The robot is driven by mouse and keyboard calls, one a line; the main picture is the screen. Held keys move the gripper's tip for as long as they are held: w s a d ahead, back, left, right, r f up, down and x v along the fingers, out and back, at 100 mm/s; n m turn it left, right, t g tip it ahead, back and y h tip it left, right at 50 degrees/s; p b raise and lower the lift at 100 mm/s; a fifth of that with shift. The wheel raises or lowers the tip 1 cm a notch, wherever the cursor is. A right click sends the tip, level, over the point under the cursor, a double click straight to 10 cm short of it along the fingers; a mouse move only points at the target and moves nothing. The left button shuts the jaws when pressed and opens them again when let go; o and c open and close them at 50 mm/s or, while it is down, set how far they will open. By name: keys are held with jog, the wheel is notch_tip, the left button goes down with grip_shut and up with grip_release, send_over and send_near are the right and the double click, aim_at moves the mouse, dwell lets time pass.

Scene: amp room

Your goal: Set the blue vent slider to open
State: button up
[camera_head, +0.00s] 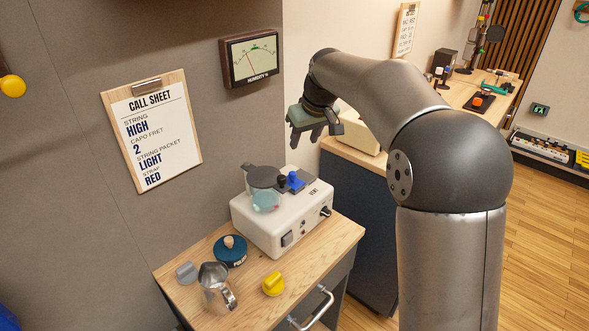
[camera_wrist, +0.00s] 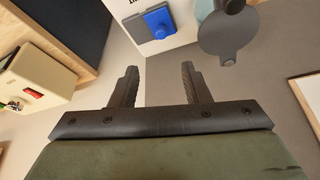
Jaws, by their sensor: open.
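The blue vent slider (camera_head: 294,181) sits on top of a white boxy device (camera_head: 262,222), near its right rear side, next to a printed label. In the wrist view the blue slider (camera_wrist: 159,22) shows at the top, on a grey-blue track plate; I cannot tell which end is open. My gripper (camera_head: 307,137) is in the air above and behind the device, close to the wall. In the wrist view its two fingers (camera_wrist: 160,78) are apart with nothing between them, and the slider appears beyond the tips, not touched.
A dark round lid (camera_head: 262,176) and a light blue tank (camera_head: 266,201) are beside the slider. A metal jug (camera_head: 216,286), a yellow knob-like item (camera_head: 273,284) and a dark blue pot (camera_head: 230,251) stand on the wooden cabinet top (camera_head: 190,304). A cream device (camera_head: 359,131) is right of my gripper.

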aim_at(292, 173)
jog(key=p+x, duration=0.2)
jog(key=x, duration=1.3)
jog(key=shift+s+f, duration=0.1)
